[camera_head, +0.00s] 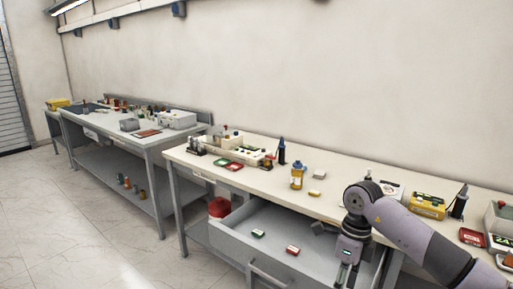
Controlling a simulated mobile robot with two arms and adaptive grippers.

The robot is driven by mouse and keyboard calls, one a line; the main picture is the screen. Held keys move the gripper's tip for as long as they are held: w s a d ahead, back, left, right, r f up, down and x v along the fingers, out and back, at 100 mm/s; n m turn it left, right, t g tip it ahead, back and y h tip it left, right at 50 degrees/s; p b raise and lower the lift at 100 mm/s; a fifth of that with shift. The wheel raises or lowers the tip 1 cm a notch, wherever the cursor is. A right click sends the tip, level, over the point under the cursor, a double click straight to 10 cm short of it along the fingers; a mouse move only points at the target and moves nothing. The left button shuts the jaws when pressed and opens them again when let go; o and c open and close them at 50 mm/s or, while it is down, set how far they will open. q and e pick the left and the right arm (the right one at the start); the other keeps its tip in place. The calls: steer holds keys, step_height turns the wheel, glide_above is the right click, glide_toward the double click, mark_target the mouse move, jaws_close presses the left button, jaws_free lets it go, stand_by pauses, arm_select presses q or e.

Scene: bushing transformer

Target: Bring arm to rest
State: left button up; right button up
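My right arm (405,230) comes in from the right and bends down at its wrist. My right gripper (343,275) points down at the right part of the open drawer (230,235). Its fingertips are small and dark, so I cannot tell whether they are open or hold something. A green-topped small block (258,233) and a red-topped small block (293,250) lie apart inside the drawer, left of the gripper. My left gripper is not in view.
The workbench (270,183) above the drawer holds a yellow bottle (297,176), a white terminal unit (238,151), a yellow box (427,205) and red trays (472,237). A second bench (110,125) stands at the left. The floor (80,220) in front is clear.

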steer(key=a+f+m+y, duration=0.4)
steer(key=a+f+y, duration=0.15)
steer(key=a, duration=0.25)
steer(key=a+f+m+y, duration=0.3)
steer(key=a+f+y, duration=0.1)
steer(key=a+y, duration=0.4)
steer(key=w+d+f+m+t+h, duration=0.1)
steer(key=d+f+m+t+h, duration=0.15)
steer(key=f+m+t, duration=0.6)
steer(key=d+f+m+t+h, duration=0.2)
steer(key=d+f+m+t, duration=0.25)
steer(key=f+m, duration=0.7)
steer(key=s+d+f+m+g+h, duration=0.2)
steer(key=s+d+f+m+h, duration=0.3)
steer(key=s+f, duration=0.55)
steer(key=s+d+f+m+g+h, duration=0.1)
steer(key=s+d+f+m+h, duration=0.35)
steer(key=s+f, duration=0.6)
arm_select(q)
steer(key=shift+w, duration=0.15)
arm_select(e)
steer(key=s+d+f+m+g, duration=0.1)
steer(key=s+f+m+g, duration=0.2)
steer(key=s, duration=1)
steer(key=s+d+f+m+g, duration=0.2)
steer(key=s+f+m+g, duration=0.2)
steer(key=s, duration=1)
steer(key=shift+s+f+m+h, duration=0.3)
steer(key=shift+f+m+h, duration=0.05)
steer(key=shift+f, duration=0.5)
